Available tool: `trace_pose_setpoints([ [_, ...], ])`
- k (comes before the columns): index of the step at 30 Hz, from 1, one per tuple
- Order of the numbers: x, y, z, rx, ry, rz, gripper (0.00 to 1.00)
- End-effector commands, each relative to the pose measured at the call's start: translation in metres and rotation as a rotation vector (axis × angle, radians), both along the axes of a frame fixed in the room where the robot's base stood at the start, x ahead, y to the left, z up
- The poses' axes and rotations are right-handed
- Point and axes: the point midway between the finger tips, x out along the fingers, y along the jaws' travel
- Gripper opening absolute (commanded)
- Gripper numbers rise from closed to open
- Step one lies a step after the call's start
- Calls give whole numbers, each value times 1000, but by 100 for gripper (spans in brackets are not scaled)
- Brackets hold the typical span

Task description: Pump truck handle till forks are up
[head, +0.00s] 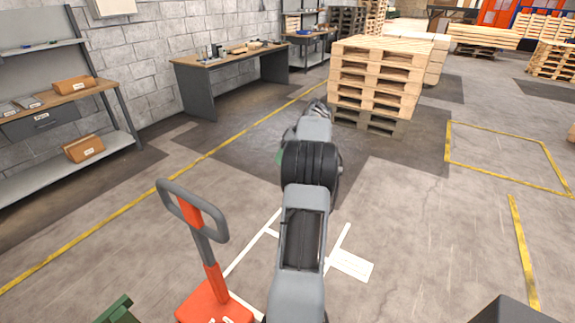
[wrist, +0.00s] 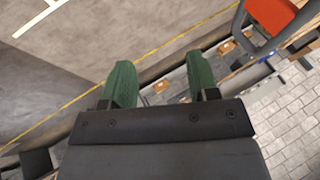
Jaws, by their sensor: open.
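The truck handle (head: 206,238) stands at the lower left of the head view, a grey loop with an orange centre piece on a grey and orange shaft. It rises from the orange truck body (head: 212,306), cut off by the bottom edge. The forks cannot be made out. In the wrist view the handle's grey loop and orange piece (wrist: 270,13) show at the upper right. My gripper (wrist: 160,64) has two green fingers spread apart with nothing between them. It is apart from the handle, which lies off to the right of the fingers. In the head view my arm hides most of the gripper.
A stack of wooden pallets (head: 375,80) stands ahead, beyond my arm. A workbench (head: 228,65) and a shelf (head: 75,98) with brown boxes line the left wall. A green object (head: 118,311) shows at the bottom left edge. The floor at right is open.

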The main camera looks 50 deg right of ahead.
Motion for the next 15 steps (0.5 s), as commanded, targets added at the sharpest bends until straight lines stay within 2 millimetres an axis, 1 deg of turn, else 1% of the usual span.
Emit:
trace_pose_setpoints([
  [1, -6, 6, 3, -2, -1, -1, 55],
  [6, -19, 20, 12, -1, 0, -2, 55],
  [10, -26, 27, 16, 0, 0, 0, 55],
  [15, -30, 31, 19, 0, 0, 0, 55],
])
